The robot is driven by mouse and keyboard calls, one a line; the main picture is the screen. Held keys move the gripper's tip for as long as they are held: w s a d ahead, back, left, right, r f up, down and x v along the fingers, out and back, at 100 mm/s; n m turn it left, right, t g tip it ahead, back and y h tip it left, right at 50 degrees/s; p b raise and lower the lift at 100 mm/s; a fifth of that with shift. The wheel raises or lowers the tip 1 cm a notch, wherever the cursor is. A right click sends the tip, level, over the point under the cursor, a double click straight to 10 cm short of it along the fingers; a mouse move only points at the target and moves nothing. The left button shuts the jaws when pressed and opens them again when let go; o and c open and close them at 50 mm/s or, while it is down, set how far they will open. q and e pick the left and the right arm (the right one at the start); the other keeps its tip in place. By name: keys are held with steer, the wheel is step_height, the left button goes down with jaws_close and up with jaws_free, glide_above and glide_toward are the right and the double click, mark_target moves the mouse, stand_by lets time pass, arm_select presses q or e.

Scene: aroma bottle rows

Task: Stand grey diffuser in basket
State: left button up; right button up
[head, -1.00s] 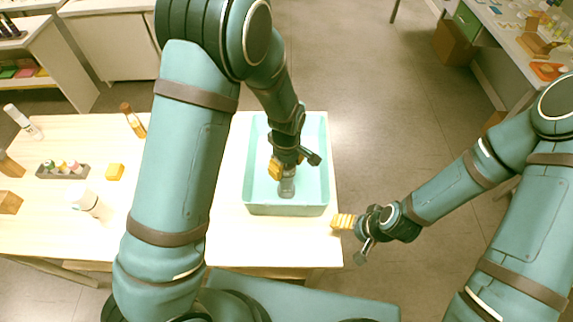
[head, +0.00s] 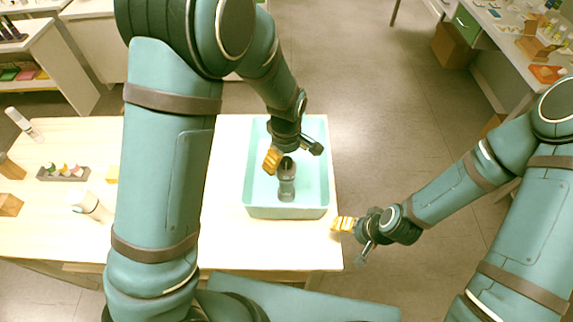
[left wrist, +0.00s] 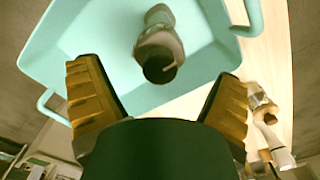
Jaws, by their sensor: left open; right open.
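The grey diffuser (head: 287,182) stands upright inside the pale turquoise basket (head: 288,212), in its lower middle part in the head view. In the left wrist view the diffuser (left wrist: 157,42) shows its dark top beyond my fingers, with the basket floor (left wrist: 100,35) around it. My left gripper (head: 287,160) is open and empty, just above and behind the diffuser; its yellow fingers are spread apart in the wrist view (left wrist: 160,105) and no longer around the diffuser. My right gripper (head: 350,238) is open and empty, off the table's right edge.
The basket stands at the right end of the wooden table (head: 225,235). Further left are a small grey rack (head: 63,173) with coloured bottles, a white bottle (head: 90,205) and a white-capped bottle (head: 22,124). My left arm hides the table's middle.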

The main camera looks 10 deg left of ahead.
arm_select(q)
step_height(320, 180, up, 7)
steer(key=shift+f, duration=0.15)
stand_by(0.6)
